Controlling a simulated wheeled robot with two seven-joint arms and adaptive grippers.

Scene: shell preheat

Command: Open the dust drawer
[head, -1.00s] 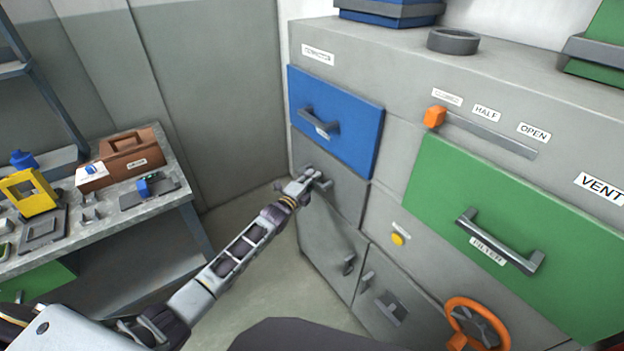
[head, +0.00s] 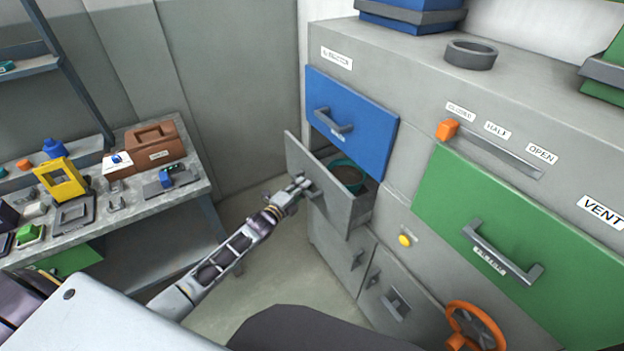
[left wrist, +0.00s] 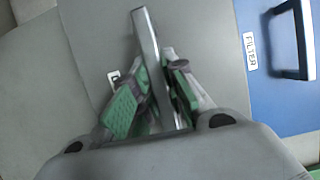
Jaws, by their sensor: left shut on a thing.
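The grey dust drawer (head: 322,192) is below the blue drawer in the cabinet's left column. It stands pulled out, and a round teal-rimmed thing (head: 347,174) shows inside it. My left gripper (head: 301,184) is at the front of this drawer, shut on its grey bar handle. In the left wrist view the handle (left wrist: 147,40) runs between the green-padded fingers (left wrist: 153,92). The drawer's label is mostly hidden behind the fingers. My right gripper is not in view.
The blue drawer (head: 365,140) above is shut. The green drawer (head: 450,195), orange slider (head: 447,130), yellow button (head: 405,240) and orange wheel (head: 478,329) are to the right. A workbench (head: 197,188) with tools stands left; the floor between is clear.

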